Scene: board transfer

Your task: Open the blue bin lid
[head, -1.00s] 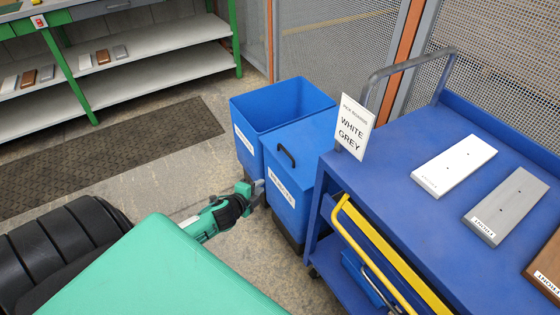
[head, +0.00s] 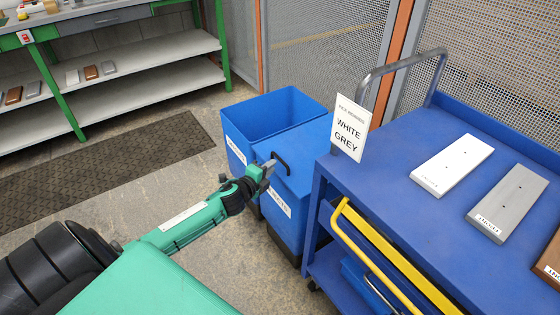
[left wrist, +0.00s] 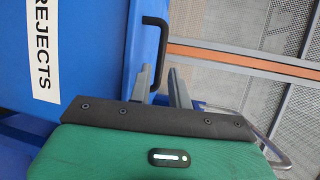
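The blue bin with a shut lid (head: 307,150) stands left of the cart. Its black handle (head: 283,156) is on the lid, and a white label (head: 279,200) is on its front. My left gripper (head: 270,166) is beside the handle, at the lid's front left edge. The label there reads REJECTS (left wrist: 42,50). My right gripper is not in view.
An open blue bin (head: 240,122) stands behind the lidded one. The blue cart (head: 400,170) with boards, a sign (head: 350,128) and a yellow rail (head: 390,256) is close on the right. Floor is free at left, by the dark mat (head: 110,155).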

